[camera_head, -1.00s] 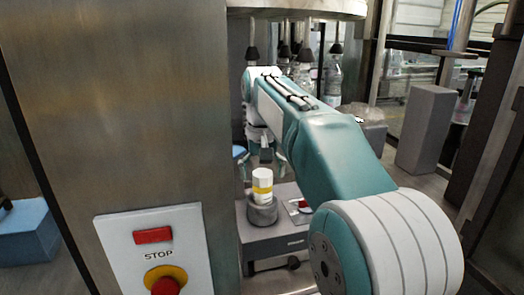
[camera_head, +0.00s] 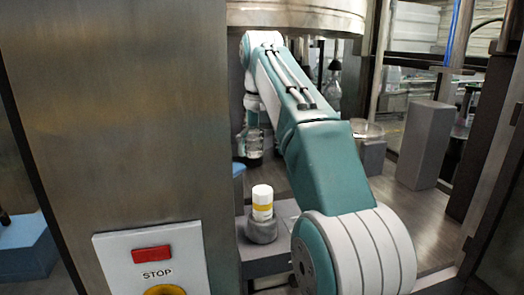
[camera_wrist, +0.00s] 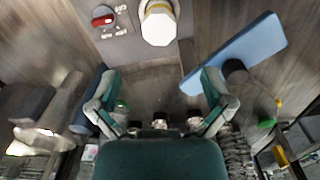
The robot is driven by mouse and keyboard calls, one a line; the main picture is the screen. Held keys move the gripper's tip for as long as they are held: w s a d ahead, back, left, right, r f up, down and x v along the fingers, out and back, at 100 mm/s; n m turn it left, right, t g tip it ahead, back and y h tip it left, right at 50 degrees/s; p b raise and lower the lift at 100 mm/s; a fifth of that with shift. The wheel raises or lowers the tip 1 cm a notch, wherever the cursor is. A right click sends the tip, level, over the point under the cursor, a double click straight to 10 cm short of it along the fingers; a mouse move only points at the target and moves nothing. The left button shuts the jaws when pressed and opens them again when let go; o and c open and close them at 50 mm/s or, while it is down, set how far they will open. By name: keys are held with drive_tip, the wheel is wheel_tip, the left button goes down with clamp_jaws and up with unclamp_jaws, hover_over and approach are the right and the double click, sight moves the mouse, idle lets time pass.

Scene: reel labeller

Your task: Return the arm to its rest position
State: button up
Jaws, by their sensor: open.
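My arm reaches across the head view from the lower right to an elbow below the round metal housing. My gripper (camera_wrist: 162,98) is open in the wrist view, its two teal and grey fingers wide apart, with nothing between the tips. In the head view the far end of my arm hangs beside the metal panel, and its fingers are not clear there. A white roll with a yellow band (camera_head: 262,203) stands upright in a grey round holder (camera_head: 262,232), apart from my gripper. The roll also shows at the top of the wrist view (camera_wrist: 158,22).
A grey block (camera_head: 424,145) stands at the right. A blue slab (camera_wrist: 240,52) lies close to one finger in the wrist view. Bottles stand behind my arm.

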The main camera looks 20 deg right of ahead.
drive_tip(key=shift+s, duration=0.1)
drive_tip(key=shift+s, duration=0.55)
drive_tip(key=s+f+n+t, duration=0.1)
drive_tip(key=s+f+t, duration=0.4)
drive_tip(key=s+f, duration=1.6)
drive_tip(key=s, duration=0.2)
drive_tip(key=shift+s+f+n+t, duration=0.2)
drive_tip(key=shift+s+n+t, duration=0.1)
drive_tip(key=shift+s, duration=0.1)
